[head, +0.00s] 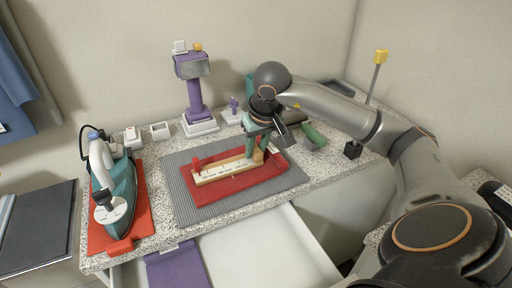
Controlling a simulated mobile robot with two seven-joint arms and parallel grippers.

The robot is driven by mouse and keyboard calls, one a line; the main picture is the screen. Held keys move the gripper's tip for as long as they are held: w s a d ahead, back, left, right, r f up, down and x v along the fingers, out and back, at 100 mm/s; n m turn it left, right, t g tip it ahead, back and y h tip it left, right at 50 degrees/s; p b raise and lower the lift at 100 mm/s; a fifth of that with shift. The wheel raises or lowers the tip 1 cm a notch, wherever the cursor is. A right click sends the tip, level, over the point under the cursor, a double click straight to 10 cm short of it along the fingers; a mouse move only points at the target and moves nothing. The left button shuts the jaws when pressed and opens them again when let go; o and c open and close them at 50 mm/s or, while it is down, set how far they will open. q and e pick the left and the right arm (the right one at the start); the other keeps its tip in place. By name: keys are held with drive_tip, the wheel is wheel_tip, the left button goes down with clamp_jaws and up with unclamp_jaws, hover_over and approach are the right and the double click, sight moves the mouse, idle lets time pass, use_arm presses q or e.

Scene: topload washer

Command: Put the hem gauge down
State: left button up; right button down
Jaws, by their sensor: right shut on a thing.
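The hem gauge (222,172) is a long cream bar with dark marks and a small red piece at its left end. It lies along the red tray (237,192), which rests on a grey ribbed mat (183,208). My right gripper (257,151) reaches down from above and is shut on the gauge's right end. The fingers partly hide that end. I cannot tell whether the gauge touches the tray floor. My left gripper is not in view.
A green iron (122,188) stands on an orange-red mat (143,222) at the left. A purple stand (194,90) is behind the tray. A green roll (313,136) and a yellow-topped post (376,72) are at the right. An open white drawer (265,250) juts out in front.

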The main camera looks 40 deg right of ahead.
drive_tip(key=c, duration=0.7)
unclamp_jaws()
drive_tip(key=shift+o, duration=0.2)
drive_tip(key=p+v, duration=0.1)
drive_tip(key=v, duration=1.1)
drive_tip(key=shift+p, duration=0.4)
drive_tip(key=shift+s+r, duration=0.1)
